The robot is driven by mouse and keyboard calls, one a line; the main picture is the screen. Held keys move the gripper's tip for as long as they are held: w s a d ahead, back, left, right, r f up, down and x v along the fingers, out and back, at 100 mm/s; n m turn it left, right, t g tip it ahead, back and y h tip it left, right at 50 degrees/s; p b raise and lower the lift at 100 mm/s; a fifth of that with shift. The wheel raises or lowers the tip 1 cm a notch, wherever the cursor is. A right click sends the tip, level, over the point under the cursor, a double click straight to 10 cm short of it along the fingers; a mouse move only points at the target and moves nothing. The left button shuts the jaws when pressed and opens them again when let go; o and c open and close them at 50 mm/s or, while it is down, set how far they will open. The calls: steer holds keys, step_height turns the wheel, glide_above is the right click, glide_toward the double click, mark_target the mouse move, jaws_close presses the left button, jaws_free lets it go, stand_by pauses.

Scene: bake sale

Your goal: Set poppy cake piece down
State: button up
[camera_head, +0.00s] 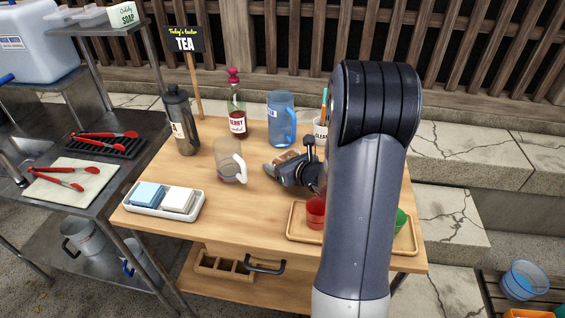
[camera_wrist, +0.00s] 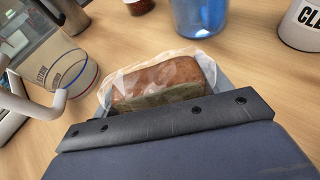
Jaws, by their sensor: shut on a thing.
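The poppy cake piece (camera_wrist: 158,82) is a brown loaf-like block in a clear wrapper. In the wrist view it sits at the tip of my gripper (camera_wrist: 165,110), which is shut on it. In the head view the cake piece (camera_head: 286,156) shows as a small brown patch at the end of my gripper (camera_head: 275,169), over the middle of the wooden table (camera_head: 190,230). I cannot tell whether the cake piece touches the table top. Its lower part is hidden by the gripper.
A clear pitcher (camera_head: 229,160) stands just left of my gripper. A blue jug (camera_head: 281,118), berry bottle (camera_head: 237,110) and dark flask (camera_head: 181,122) stand behind. A wooden tray (camera_head: 297,222) with a red cup (camera_head: 315,212) is at the front right. A sponge tray (camera_head: 163,205) is front left.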

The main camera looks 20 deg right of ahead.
steer(key=shift+f, duration=0.2)
steer(key=o, duration=0.7)
steer(key=shift+r, duration=0.1)
steer(key=shift+c, duration=0.2)
steer(key=shift+r, duration=0.1)
